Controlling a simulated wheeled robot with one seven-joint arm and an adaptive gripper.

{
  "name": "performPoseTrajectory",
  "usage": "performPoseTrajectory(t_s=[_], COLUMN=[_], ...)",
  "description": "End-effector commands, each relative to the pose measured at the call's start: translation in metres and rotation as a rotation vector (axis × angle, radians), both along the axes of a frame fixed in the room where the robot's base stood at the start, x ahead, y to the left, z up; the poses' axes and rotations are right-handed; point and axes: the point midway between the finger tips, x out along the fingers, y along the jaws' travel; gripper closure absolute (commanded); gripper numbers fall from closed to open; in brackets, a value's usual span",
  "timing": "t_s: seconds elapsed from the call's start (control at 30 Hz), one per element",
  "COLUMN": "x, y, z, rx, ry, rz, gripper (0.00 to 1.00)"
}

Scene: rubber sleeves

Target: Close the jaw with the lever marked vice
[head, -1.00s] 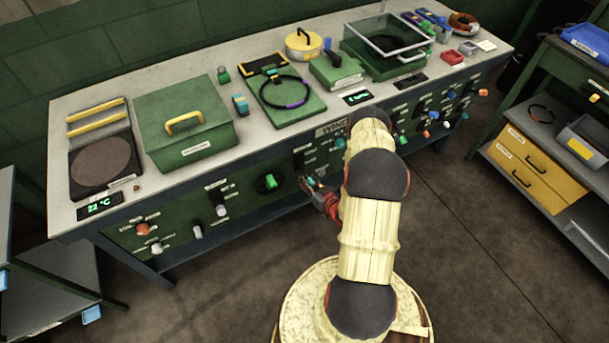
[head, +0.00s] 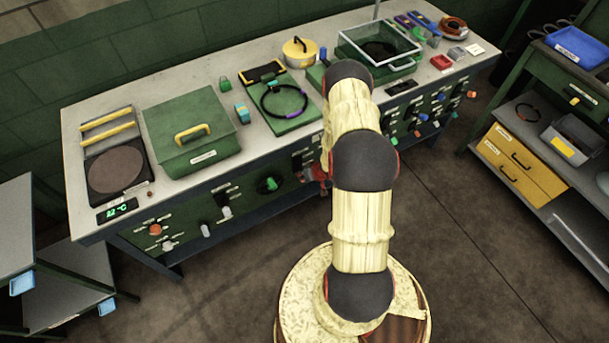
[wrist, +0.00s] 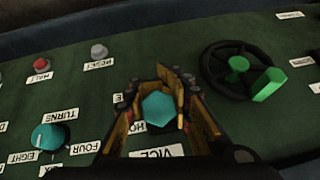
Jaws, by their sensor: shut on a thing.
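In the wrist view, my gripper (wrist: 158,92) is shut on a teal lever end (wrist: 160,110), with a finger on each side of it. The label VICE (wrist: 158,152), upside down in this view, lies just below the lever on the green panel. The lever's shaft and base are hidden by the fingers, so I cannot tell its angle. In the head view, my gripper (head: 314,174) shows only in part at the bench front, behind my arm. The lever is hidden there. I cannot make out the jaw.
A black handwheel (wrist: 238,70) with a green handle is right of my gripper. A teal dial (wrist: 47,137), a red HALT button (wrist: 41,63) and a grey RESET button (wrist: 99,51) are to the left. A green lidded box (head: 190,135) stands on the bench (head: 75,130).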

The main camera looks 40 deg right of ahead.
Motion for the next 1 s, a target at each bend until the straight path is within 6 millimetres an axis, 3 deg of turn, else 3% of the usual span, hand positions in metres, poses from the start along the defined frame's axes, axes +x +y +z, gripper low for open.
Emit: performPoseTrajectory(t_s=[0.6, 0.63, 1.0], x=[0.0036, 0.0037, 0.0027], y=[-0.0050, -0.0050, -0.0027], z=[0.0053, 0.0053, 0.0043], rx=[0.005, 0.005, 0.007], ry=[0.036, 0.036, 0.038], rz=[-0.004, -0.004, -0.001], gripper=[1.00, 0.82, 0.61])
